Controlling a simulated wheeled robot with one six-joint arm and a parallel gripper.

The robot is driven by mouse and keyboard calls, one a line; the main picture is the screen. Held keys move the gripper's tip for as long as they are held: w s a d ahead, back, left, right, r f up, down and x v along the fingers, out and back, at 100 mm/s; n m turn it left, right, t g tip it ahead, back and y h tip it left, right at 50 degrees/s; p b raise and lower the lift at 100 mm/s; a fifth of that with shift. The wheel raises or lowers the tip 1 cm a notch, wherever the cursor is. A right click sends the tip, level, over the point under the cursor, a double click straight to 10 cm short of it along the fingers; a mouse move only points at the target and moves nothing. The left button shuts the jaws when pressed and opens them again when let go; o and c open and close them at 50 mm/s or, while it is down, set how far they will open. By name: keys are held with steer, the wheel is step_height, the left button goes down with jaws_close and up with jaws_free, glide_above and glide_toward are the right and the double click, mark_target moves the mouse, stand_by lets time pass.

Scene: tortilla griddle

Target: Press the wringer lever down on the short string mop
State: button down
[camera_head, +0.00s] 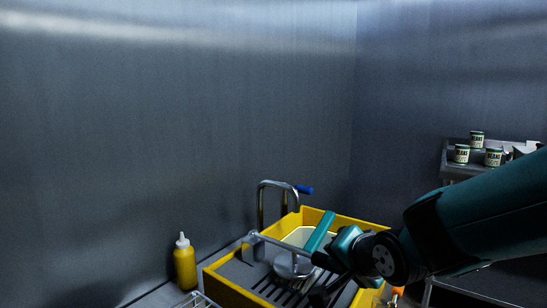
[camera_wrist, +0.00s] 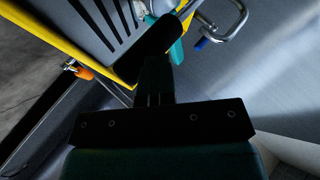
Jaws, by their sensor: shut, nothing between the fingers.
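The yellow bucket (camera_head: 235,290) with a dark slotted wringer (camera_head: 235,268) stands at the lower middle of the head view. A grey metal bar (camera_head: 275,244) runs across it, with a round metal press plate (camera_head: 293,266) below. A teal grip (camera_head: 320,230) slants up beside the bar; I take these for the lever, though the joint is hidden. My gripper (camera_head: 322,262) is shut and empty, close by the grip and plate. In the wrist view its dark fingers (camera_wrist: 158,50) overlap the teal grip (camera_wrist: 178,52); contact cannot be told. I cannot make out mop strings.
A bent chrome tube (camera_head: 262,203) with a blue end (camera_head: 304,189) rises behind the bucket. A yellow squeeze bottle (camera_head: 185,268) stands at left. Several cans (camera_head: 461,154) sit on a shelf (camera_head: 455,171) at right. Metal walls close off the back. An orange item (camera_head: 398,291) is by the bucket.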

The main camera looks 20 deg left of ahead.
steer(key=shift+s+d+f, duration=0.15)
steer(key=shift+f, duration=0.5)
steer(key=s+d+r+p, duration=0.2)
steer(key=s+d+r, duration=0.3)
steer(key=r, duration=0.5)
steer(key=s, duration=0.2)
steer(key=shift+s, duration=0.35)
steer(key=s+d+f+n+g+h, duration=0.35)
steer(key=s+d+n+g, duration=0.6)
steer(key=s+d, duration=0.85)
step_height(320, 180, up, 13)
steer(key=s+a+p, duration=0.1)
steer(key=p, duration=1.2)
steer(key=shift+a+r+n+t+y+p, duration=0.15)
steer(key=shift+a+n+t+y+p, duration=0.1)
steer(key=shift+n+t+y+p, duration=0.1)
